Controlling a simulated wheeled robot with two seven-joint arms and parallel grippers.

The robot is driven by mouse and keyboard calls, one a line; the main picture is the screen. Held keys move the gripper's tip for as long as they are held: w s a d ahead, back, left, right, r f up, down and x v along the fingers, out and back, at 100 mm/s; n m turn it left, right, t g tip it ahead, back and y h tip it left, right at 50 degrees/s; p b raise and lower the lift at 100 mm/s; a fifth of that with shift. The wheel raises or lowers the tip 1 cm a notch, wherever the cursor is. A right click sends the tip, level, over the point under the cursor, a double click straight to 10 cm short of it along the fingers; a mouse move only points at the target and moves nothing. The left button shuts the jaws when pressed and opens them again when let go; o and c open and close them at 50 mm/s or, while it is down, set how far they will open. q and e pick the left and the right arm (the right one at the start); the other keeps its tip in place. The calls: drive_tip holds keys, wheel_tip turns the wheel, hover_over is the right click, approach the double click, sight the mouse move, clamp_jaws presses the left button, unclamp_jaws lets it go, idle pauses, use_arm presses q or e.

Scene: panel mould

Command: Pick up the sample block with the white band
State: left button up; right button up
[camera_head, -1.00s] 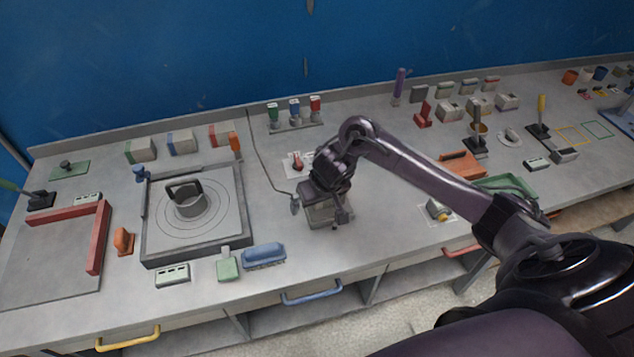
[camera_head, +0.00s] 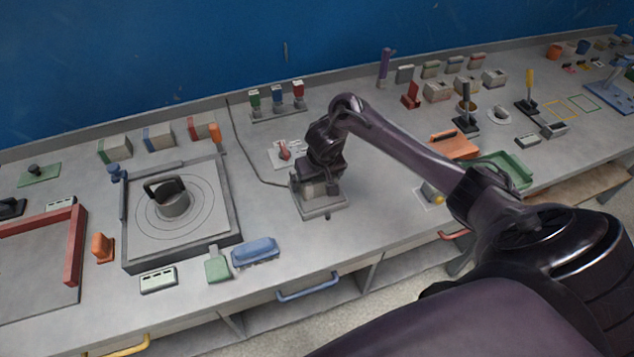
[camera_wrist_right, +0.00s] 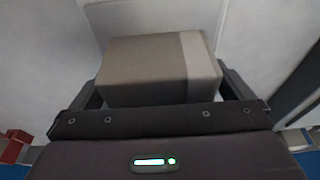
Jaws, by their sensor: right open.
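The sample block is grey-brown with a pale band near its right end in the right wrist view (camera_wrist_right: 150,68). It lies between the two dark fingers of my right gripper (camera_wrist_right: 165,92), which is open with its fingers to either side of the block. In the head view my right gripper (camera_head: 320,182) points down over a low grey stand (camera_head: 322,209) near the middle of the bench and hides most of the block. I cannot tell whether either finger touches the block. My left gripper is not in view.
A red knob on a white plate (camera_head: 284,151) is just behind the stand. A square plate with a ringed disc (camera_head: 205,218) and a blue brush (camera_head: 255,251) lie to the left. A green tray (camera_head: 518,168) is to the right.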

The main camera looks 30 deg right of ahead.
drive_tip(key=shift+s, duration=0.15)
drive_tip(key=shift+r, duration=0.1)
drive_tip(key=shift+c, duration=1.1)
drive_tip(key=c, duration=0.9)
